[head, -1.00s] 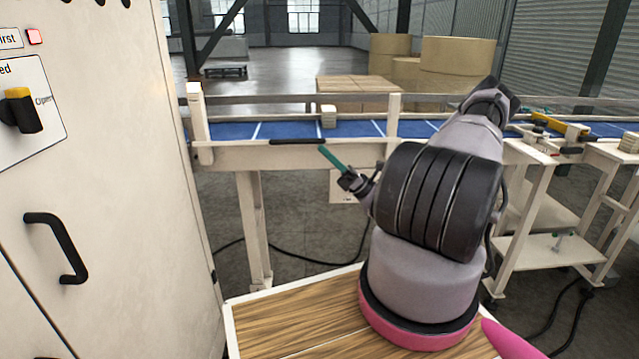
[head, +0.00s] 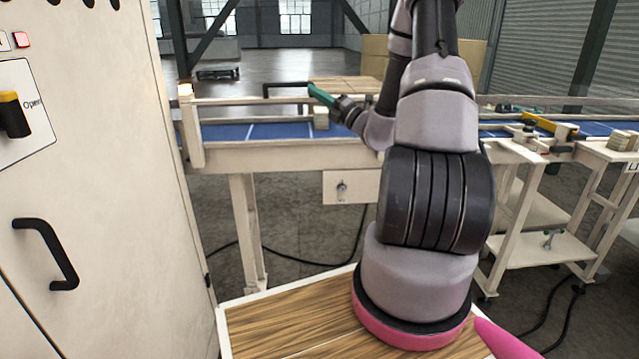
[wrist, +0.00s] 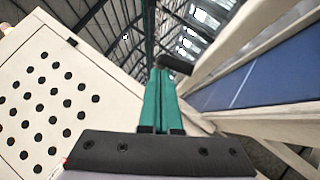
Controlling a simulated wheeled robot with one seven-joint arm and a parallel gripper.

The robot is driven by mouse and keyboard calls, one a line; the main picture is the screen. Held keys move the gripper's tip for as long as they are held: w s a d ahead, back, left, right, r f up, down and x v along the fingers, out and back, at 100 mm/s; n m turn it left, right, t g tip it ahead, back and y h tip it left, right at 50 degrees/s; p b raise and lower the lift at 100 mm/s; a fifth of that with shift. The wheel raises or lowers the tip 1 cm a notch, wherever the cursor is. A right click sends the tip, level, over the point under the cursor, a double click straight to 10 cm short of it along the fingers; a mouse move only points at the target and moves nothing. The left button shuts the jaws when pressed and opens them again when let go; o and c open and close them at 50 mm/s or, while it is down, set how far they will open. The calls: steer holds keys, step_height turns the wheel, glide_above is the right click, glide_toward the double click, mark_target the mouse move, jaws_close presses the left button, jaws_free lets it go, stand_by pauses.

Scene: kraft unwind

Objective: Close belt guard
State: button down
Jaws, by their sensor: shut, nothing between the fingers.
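A blue conveyor belt (head: 262,131) runs across the head view between cream rails; it also shows at right in the wrist view (wrist: 262,84). A black bar-shaped handle (head: 284,85) stands above the belt, left of my fingertips. In the wrist view a black rounded bar end (wrist: 175,63) is right at the fingertips; I cannot tell whether they touch. How the handle joins the guard is unclear. My gripper (head: 314,90) has teal fingers, shut and empty, above the belt; they also show in the wrist view (wrist: 160,78).
A cream block (head: 321,117) sits on the belt below my gripper. A tall cream cabinet (head: 110,190) stands close on the left; its perforated part (wrist: 45,105) shows in the wrist view. A side table (head: 610,155) and a yellow-topped part (head: 545,123) are at right.

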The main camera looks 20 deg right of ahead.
steer(key=w, duration=0.1)
steer(key=w+d+r, duration=0.1)
steer(key=w, duration=0.3)
steer(key=shift+w+d+r, duration=0.25)
steer(key=shift+d+r, duration=0.05)
steer(key=shift+d, duration=0.05)
steer(key=shift+w+r, duration=0.1)
steer(key=shift+d+r, duration=0.1)
